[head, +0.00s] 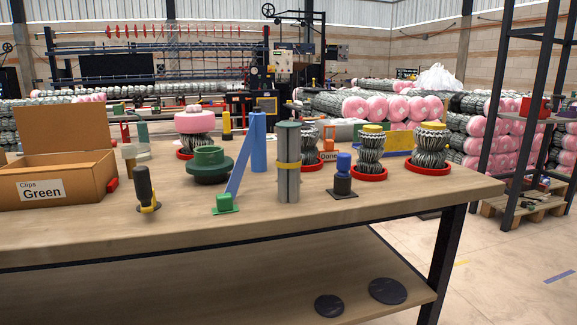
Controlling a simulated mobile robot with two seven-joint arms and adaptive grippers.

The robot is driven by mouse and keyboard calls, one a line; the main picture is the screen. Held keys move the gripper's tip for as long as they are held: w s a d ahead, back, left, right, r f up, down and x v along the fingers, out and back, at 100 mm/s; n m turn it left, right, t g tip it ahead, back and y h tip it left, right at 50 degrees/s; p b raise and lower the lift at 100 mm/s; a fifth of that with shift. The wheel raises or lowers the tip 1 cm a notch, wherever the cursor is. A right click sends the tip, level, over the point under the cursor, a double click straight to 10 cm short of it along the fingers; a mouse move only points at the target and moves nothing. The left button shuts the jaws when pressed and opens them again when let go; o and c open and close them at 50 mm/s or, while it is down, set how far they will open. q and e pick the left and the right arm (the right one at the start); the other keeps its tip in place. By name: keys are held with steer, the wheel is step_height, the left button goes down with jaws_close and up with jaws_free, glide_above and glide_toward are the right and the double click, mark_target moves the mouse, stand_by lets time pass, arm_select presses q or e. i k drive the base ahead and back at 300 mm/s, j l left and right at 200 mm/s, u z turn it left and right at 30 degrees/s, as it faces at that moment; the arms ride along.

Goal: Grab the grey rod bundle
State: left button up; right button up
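Neither of my grippers shows in the head view.
Left of the bundle are a blue strip (258,148) with a green base, a green round part (208,163) and a black-handled tool (143,184). A blue-topped black piece (343,176) stands to its right. A cardboard box (60,178) labelled Green is far left. The bench front is clear.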

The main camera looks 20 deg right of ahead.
mark_target(288, 160)
steer(key=i+j, duration=0.25)
steer(key=i, duration=0.15)
steer(key=i+z, duration=0.1)
steer(key=z, duration=0.25)
steer(key=i+j+z, duration=0.15)
steer(key=z, duration=0.2)
steer(key=j+z, duration=0.15)
steer(key=z, duration=0.2)
steer(key=i+j, duration=0.05)
